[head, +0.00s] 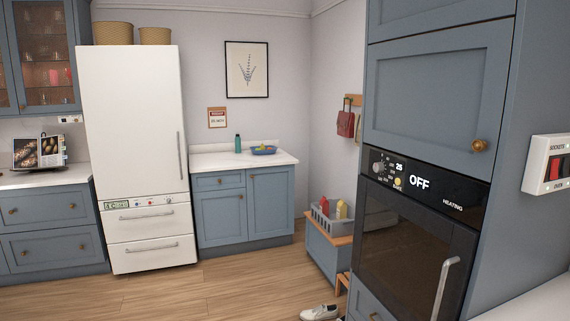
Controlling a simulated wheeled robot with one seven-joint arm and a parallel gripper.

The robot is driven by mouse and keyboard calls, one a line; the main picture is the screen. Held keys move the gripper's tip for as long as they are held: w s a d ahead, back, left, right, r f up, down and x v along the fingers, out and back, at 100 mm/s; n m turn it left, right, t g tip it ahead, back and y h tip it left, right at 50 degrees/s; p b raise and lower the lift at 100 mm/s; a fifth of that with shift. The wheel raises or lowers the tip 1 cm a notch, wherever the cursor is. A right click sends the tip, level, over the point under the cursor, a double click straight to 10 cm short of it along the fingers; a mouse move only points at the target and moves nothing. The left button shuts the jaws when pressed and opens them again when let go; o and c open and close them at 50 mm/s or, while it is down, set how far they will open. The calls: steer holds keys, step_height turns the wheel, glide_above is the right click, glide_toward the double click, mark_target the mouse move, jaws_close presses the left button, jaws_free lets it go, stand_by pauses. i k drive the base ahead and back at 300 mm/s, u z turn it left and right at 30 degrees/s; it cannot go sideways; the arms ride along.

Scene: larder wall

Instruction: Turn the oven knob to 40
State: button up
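The black built-in oven (405,250) is set in a blue-grey cabinet at the right, seen at an angle. Its control panel runs along the top. A small round knob (377,168) with marks around it sits at the panel's left end. Beside it the panel shows a small "25", a small yellowish round button (398,183) and a large lit "OFF" with "HEATING" to the right. The knob is too small to read its setting. A silver handle (446,288) is on the oven door. My gripper is not in view.
A wall switch box (550,163) with a red switch is at the right edge. A shoe (320,312) lies on the wooden floor near the oven. A bench with a grey crate (336,222) stands beyond it. A white fridge (138,150) is at the left; the middle floor is clear.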

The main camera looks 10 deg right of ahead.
mark_target(379, 166)
steer(key=u, duration=0.7)
steer(key=i, duration=1)
steer(key=u, duration=0.3)
steer(key=i, duration=1.25)
steer(key=z, duration=1.15)
steer(key=i, duration=0.95)
steer(key=z, duration=0.9)
